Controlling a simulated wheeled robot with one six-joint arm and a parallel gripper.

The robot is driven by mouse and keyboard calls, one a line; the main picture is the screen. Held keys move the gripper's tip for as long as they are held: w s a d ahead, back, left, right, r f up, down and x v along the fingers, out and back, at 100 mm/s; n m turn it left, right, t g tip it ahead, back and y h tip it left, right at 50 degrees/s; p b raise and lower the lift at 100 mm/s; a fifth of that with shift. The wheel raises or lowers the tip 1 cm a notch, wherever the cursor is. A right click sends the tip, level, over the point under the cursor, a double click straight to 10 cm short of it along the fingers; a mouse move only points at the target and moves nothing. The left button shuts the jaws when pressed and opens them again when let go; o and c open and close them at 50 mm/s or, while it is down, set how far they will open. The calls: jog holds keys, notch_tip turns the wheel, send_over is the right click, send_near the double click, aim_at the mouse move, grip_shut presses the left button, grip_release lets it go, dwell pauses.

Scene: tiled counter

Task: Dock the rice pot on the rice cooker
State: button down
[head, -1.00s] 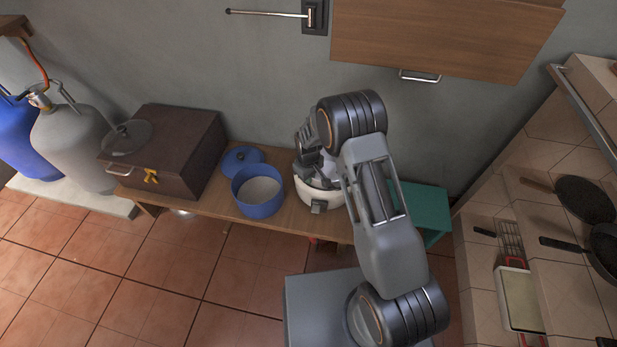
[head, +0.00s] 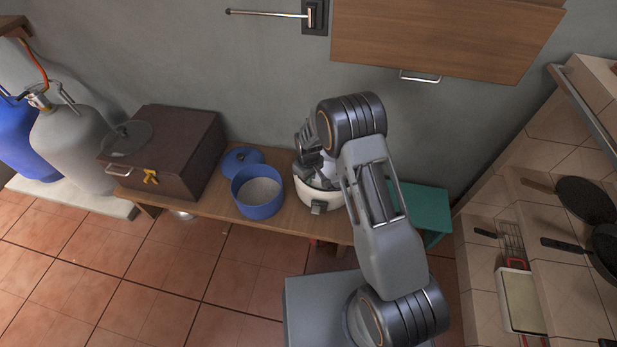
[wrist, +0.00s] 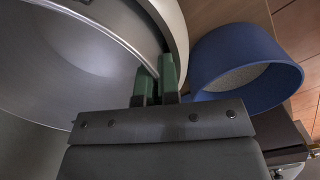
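The white rice cooker (head: 318,207) stands on the wooden bench, partly hidden by my arm. The rice pot appears as a silver metal bowl in the wrist view (wrist: 60,75), filling the left side; its pale, curved rim runs down to my fingers. My gripper (wrist: 158,78) has its two green-tipped fingers close together, one on each side of this rim, and looks shut on it. In the head view my gripper (head: 308,160) is over the cooker's left side. How deep the pot sits in the cooker is hidden.
A blue pot with pale contents (head: 258,205) stands just left of the cooker, with a blue lid (head: 242,158) behind it. A brown box (head: 172,150) is further left. A green stand (head: 428,212) is to the right. The grey wall is close behind.

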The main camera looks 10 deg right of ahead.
jog(key=shift+s+f+b, duration=0.15)
jog(key=shift+f+b, duration=0.35)
jog(key=shift+f, duration=0.2)
jog(key=shift+r+p, duration=0.7)
jog(key=shift+r, duration=0.2)
dwell(0.7)
